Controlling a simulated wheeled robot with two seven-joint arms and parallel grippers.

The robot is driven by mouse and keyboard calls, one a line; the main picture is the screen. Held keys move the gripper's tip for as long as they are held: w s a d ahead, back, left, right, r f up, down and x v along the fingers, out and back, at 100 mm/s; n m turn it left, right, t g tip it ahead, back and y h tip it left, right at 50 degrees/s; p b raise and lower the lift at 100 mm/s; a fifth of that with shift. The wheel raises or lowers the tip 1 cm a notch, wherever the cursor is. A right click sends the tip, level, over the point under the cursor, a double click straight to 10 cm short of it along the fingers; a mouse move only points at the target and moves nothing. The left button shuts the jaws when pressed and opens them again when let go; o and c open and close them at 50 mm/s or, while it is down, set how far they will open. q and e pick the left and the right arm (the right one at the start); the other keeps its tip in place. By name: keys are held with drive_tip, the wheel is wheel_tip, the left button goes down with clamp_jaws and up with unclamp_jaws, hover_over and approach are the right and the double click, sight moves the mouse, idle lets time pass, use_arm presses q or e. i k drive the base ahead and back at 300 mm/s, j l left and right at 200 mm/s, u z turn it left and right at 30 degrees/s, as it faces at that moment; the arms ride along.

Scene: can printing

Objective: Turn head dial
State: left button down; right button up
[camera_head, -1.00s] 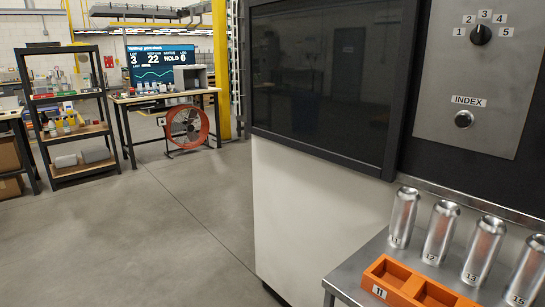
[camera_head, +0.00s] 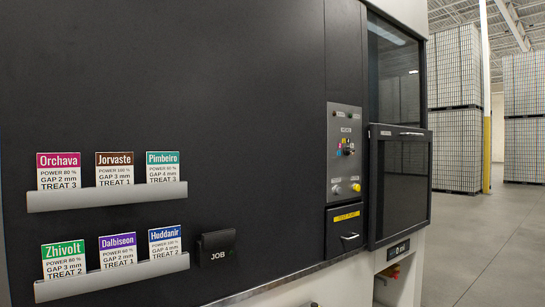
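A grey control panel (camera_head: 344,150) is set in the dark machine front, right of the middle. A small black dial (camera_head: 348,148) with coloured marks around it sits on this panel. Its lettering and exact setting are too small to read. A yellow button (camera_head: 356,187) and a pale button (camera_head: 337,189) are below the dial. The dial with numbers 1 to 5 is not in view now. Neither of my grippers is in view.
Two card rails (camera_head: 108,197) (camera_head: 112,278) hold job cards at the left, near a black JOB box (camera_head: 216,248). A dark windowed door (camera_head: 401,185) stands right of the panel. Tall can pallets (camera_head: 455,110) are farther back. The floor (camera_head: 480,250) at right is clear.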

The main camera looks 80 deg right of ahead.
sight(346, 151)
drive_tip(key=z, duration=3.25)
drive_tip(key=u, duration=0.25)
drive_tip(key=i+l+u, duration=0.25)
drive_tip(key=u, duration=0.25)
drive_tip(key=i+l+u, duration=0.2)
drive_tip(key=l+u, duration=0.3)
drive_tip(key=j, duration=0.1)
